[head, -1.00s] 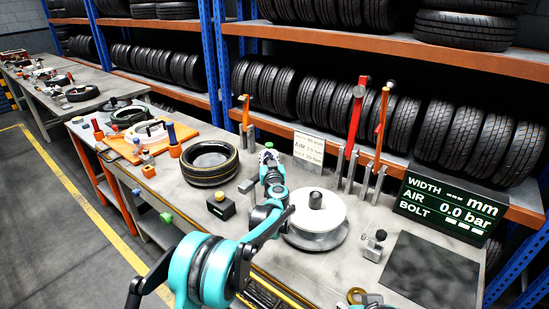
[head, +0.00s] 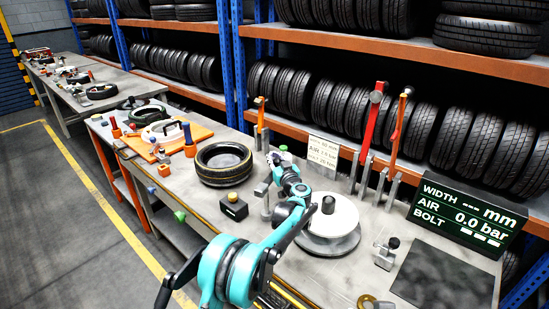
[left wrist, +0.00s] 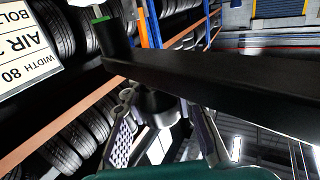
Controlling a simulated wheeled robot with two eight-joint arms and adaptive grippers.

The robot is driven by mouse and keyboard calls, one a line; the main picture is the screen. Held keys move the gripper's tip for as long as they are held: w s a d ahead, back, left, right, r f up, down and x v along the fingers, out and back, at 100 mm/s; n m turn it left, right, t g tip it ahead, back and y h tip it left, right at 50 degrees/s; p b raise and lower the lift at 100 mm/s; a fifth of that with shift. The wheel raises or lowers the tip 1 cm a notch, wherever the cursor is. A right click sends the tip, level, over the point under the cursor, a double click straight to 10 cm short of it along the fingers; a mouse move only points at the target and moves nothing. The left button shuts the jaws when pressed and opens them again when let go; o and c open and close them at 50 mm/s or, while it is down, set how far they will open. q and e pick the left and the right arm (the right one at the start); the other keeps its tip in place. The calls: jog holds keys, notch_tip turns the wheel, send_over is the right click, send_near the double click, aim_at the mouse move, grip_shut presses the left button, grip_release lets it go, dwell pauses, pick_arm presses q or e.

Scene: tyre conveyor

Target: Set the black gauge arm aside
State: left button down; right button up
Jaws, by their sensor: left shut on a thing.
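The black gauge arm (left wrist: 230,85) runs as a thick black bar across the left wrist view, with a dark round part below it between my fingers. My left gripper (left wrist: 163,130) is shut on it. In the head view my left gripper (head: 279,166) is above the bench, between the tyre and the white hub; a small green tip shows beside it, and most of the gauge arm is hidden or too small to make out. My right gripper does not show.
A tyre (head: 224,163) lies on the bench (head: 330,275) left of my gripper. A dark box (head: 234,207) stands in front of it. The white hub (head: 343,213) is close to the right. Upright red tools (head: 372,120) and a display (head: 466,214) stand behind. A dark mat (head: 445,272) is clear.

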pick_arm(q)
jog(key=c, duration=1.2)
grip_release()
jog(key=v, duration=1.2)
